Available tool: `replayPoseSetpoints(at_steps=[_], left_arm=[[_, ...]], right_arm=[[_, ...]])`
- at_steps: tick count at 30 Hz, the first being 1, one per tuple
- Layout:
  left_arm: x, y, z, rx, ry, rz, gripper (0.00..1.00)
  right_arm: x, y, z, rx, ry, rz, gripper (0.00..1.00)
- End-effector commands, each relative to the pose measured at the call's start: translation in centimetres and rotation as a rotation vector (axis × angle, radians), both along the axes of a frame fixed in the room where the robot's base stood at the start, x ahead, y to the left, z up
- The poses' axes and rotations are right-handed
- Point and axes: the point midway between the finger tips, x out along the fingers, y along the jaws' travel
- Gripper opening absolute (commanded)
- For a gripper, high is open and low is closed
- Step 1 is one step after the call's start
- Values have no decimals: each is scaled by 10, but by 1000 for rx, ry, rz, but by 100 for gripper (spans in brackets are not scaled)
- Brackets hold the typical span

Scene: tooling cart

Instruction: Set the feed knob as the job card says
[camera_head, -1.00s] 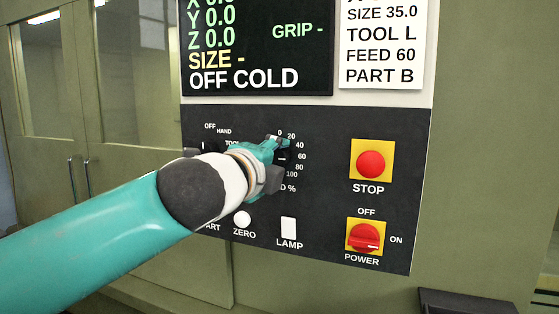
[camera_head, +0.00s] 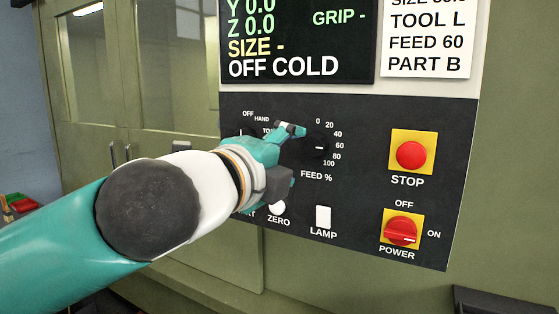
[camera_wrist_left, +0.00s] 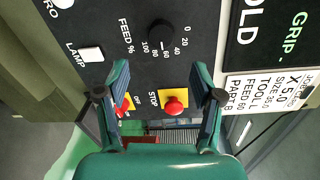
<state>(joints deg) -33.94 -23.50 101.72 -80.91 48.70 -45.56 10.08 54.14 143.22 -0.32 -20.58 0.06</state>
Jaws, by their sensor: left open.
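The black feed knob (camera_head: 319,147) is on the dark control panel, inside a scale from 0 to 100. Its white mark points right, at 60. The left wrist view also shows the knob (camera_wrist_left: 160,33) with its mark at 60. The job card (camera_head: 427,40) reads FEED 60, TOOL L and PART B. My left gripper (camera_head: 291,130) is open and empty, to the left of the knob in the head view. In the left wrist view the knob lies beyond the open fingertips (camera_wrist_left: 161,72), clear of them. My right gripper is not in view.
The red STOP button (camera_head: 410,154) and red POWER switch (camera_head: 402,231) are right of the knob. The LAMP button (camera_head: 323,217) and ZERO button (camera_head: 278,208) are below. My arm partly hides a mode dial at left. The screen (camera_head: 298,42) shows OFF COLD.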

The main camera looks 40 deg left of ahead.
Motion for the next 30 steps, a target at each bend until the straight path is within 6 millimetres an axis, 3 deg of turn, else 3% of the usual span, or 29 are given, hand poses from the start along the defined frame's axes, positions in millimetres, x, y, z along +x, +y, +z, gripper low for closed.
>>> replayPoseSetpoints(at_steps=[6,11,25,30], left_arm=[[-19,-6,1,0,0,-3,67],[-23,-6,1,0,1,0,67],[-22,-7,0,0,3,-1,67],[-5,-26,-19,-8,50,-34,67]], right_arm=[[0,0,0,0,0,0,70],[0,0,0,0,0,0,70],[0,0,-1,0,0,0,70],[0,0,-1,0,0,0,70]])
